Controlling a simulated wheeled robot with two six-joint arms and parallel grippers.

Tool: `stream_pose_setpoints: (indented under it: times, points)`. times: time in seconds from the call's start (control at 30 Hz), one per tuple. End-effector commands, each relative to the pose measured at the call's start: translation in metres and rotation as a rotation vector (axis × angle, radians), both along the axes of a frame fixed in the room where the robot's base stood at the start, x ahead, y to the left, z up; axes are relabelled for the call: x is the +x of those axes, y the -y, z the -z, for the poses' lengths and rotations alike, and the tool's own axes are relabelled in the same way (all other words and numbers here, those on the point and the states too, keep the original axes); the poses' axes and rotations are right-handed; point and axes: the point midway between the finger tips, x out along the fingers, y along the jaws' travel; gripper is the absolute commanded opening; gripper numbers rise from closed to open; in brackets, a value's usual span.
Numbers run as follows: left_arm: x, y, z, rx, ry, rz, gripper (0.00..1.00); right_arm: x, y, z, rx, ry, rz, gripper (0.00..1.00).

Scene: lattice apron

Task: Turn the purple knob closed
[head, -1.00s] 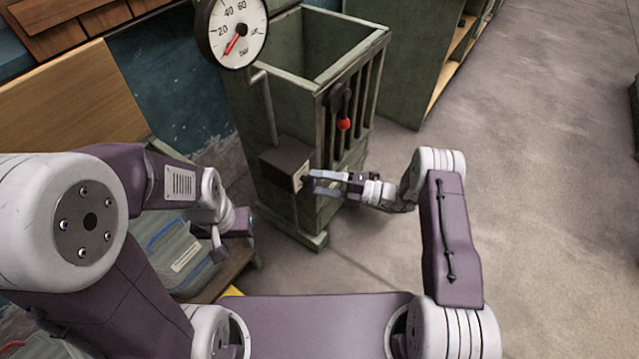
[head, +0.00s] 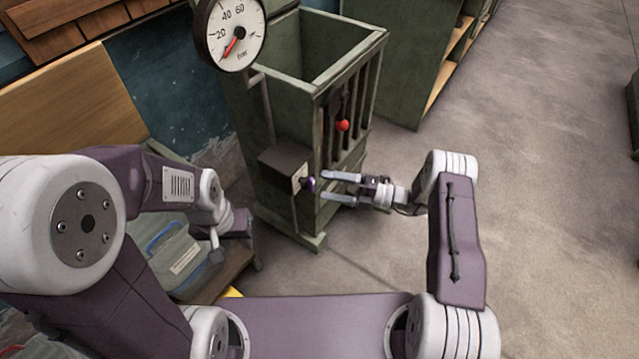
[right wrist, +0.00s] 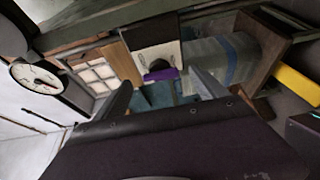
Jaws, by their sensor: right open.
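The purple knob (head: 311,184) sits on the front of a small grey box (head: 285,163) fixed to the green cabinet. In the right wrist view the knob (right wrist: 160,73) shows ahead, beyond the fingertips. My right gripper (head: 341,187) is open and empty, just to the right of the knob, with a small gap between its fingertips and the knob. My left gripper (head: 218,250) hangs low at the left, away from the knob; whether its jaws are open is not clear.
A round pressure gauge (head: 233,34) stands above the box, its red needle near the low end. A red-tipped lever (head: 342,125) is on the slatted green cabinet (head: 362,60). The floor at right is free.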

Motion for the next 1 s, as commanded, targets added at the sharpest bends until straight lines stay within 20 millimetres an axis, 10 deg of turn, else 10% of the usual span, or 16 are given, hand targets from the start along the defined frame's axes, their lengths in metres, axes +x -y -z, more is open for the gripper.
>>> stream_pose_setpoints:
  times: [0.3,0.87,1.0]
  points:
    - [0.0,0.0,-0.005,0.0,0.0,0.0,0.36,-0.012,0.05,0.0,0.0,0.001,0.001,0.82]
    - [0.0,0.0,-0.004,0.0,0.0,0.0,0.36,-0.013,0.049,0.0,-0.001,0.0,-0.008,0.82]
    - [0.0,0.0,-0.005,0.0,0.0,0.0,0.36,0.005,0.031,-0.05,-0.047,0.124,-0.073,0.82]
